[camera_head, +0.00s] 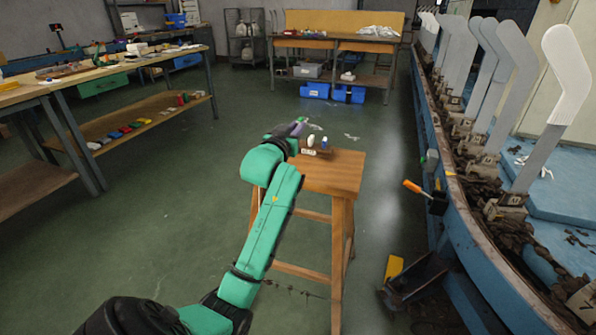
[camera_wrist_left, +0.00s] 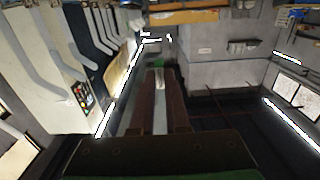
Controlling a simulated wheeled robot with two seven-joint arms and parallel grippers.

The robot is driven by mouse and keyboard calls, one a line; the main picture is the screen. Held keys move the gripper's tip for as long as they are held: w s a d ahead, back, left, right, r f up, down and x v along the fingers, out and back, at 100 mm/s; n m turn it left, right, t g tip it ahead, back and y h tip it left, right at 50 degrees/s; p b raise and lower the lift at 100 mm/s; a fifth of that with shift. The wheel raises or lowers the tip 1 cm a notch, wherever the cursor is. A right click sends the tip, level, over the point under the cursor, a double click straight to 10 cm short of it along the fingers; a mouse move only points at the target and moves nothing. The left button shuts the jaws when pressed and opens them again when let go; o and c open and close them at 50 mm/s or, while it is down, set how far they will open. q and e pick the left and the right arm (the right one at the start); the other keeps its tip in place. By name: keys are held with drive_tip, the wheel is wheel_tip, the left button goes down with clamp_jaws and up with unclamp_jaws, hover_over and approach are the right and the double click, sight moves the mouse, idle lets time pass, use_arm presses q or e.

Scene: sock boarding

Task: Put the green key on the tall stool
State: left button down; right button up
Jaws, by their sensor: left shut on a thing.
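The tall wooden stool (camera_head: 335,172) stands in front of me, with its seat partly behind my left arm. My left gripper (camera_head: 301,124) is at the far left edge of the seat, above its level. In the left wrist view my left gripper (camera_wrist_left: 160,78) is shut on the green key (camera_wrist_left: 158,63), a small green piece showing at the fingertips. The key's full shape is hidden by the fingers. In the head view I cannot clearly make out the key. My right gripper is not in view.
A small dark holder with a white piece (camera_head: 311,141) and a blue piece (camera_head: 324,142) sits at the seat's far edge. A blue rail with upright sock boards (camera_head: 568,75) runs along the right. A workbench (camera_head: 110,65) stands left. Green floor around the stool is mostly clear.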

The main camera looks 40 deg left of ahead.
sight(297, 169)
use_arm(q)
wheel_tip(297, 169, down, 13)
drive_tip(key=b, duration=0.3)
drive_tip(key=shift+d+r, duration=0.1)
drive_tip(key=shift+d, duration=0.05)
drive_tip(key=shift+f, duration=0.25)
drive_tip(key=shift+r, duration=0.1)
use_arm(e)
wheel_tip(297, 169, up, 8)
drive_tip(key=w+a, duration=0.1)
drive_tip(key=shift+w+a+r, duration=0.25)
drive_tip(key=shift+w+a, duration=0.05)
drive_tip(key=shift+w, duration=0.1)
use_arm(q)
drive_tip(key=shift+f, duration=0.2)
drive_tip(key=c, duration=0.9)
unclamp_jaws()
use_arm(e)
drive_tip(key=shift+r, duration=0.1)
use_arm(q)
drive_tip(key=shift+r, duration=0.15)
